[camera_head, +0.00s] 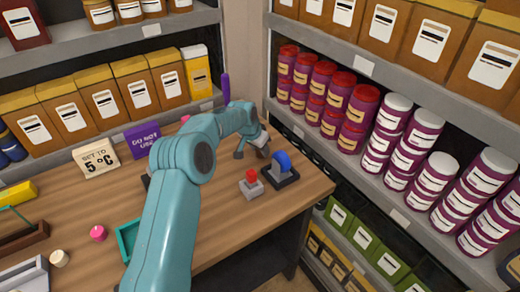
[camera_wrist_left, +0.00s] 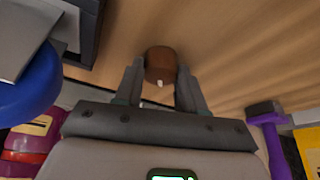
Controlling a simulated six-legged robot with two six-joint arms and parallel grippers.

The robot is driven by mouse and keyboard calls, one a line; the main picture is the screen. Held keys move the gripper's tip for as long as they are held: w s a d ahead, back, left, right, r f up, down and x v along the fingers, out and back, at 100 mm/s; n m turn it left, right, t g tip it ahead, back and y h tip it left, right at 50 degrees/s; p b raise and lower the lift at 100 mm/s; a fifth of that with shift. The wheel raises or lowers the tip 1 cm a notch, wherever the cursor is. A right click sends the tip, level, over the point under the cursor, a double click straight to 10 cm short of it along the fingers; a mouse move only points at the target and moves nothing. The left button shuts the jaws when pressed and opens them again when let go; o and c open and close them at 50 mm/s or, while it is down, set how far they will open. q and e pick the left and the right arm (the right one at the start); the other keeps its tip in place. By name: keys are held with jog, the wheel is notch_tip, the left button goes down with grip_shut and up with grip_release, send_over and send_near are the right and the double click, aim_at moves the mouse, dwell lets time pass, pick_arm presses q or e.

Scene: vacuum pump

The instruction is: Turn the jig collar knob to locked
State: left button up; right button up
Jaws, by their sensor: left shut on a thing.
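A brown round knob (camera_wrist_left: 161,64) with a small white mark on its near edge sits between the two fingers of my left gripper (camera_wrist_left: 160,88) in the left wrist view. The fingers are shut on it, one at each side. In the head view my left gripper (camera_head: 253,153) is low over the back right of the wooden table, and the knob is mostly hidden there. I cannot read any locked or unlocked marking. My right gripper is not in view.
A blue rounded part (camera_head: 282,162) on a dark base stands just right of my left gripper. A grey box with a red button (camera_head: 251,184) is nearer. Shelves (camera_head: 370,165) stand beyond the table's right edge.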

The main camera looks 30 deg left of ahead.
pick_arm(q)
jog(key=m+h, duration=0.1)
jog(key=m, duration=0.2)
jog(key=shift+a+m, duration=0.1)
jog(key=shift+m, duration=0.2)
jog(key=shift+m+g+h+p, duration=0.45)
jog(key=shift+m+h, duration=0.15)
jog(key=shift+m, duration=0.7)
jog(key=o, duration=1.1)
jog(key=shift+c, duration=0.2)
jog(key=v, duration=1.6)
jog(key=shift+r, duration=0.15)
